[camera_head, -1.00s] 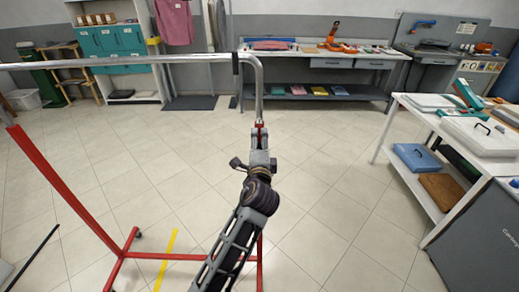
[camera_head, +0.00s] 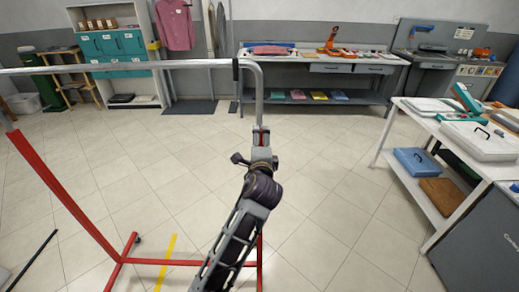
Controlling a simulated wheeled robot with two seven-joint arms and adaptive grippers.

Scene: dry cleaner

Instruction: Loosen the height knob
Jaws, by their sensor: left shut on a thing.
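A garment rack has a chrome top rail (camera_head: 120,66) that bends down at the right into a chrome upright (camera_head: 259,95). The upright meets the red lower post (camera_head: 260,243) behind my left gripper (camera_head: 261,136). My left gripper is closed at this joint, with a little red showing around its fingertips. The height knob is hidden by the fingers, so its turn cannot be seen. My left arm reaches up from the bottom of the view. My right gripper is not in view.
The rack's red left post (camera_head: 62,188) leans across the left side. A white table (camera_head: 430,112) with boxes stands at the right, beside a grey cabinet (camera_head: 480,240). A workbench (camera_head: 310,58) lines the back wall.

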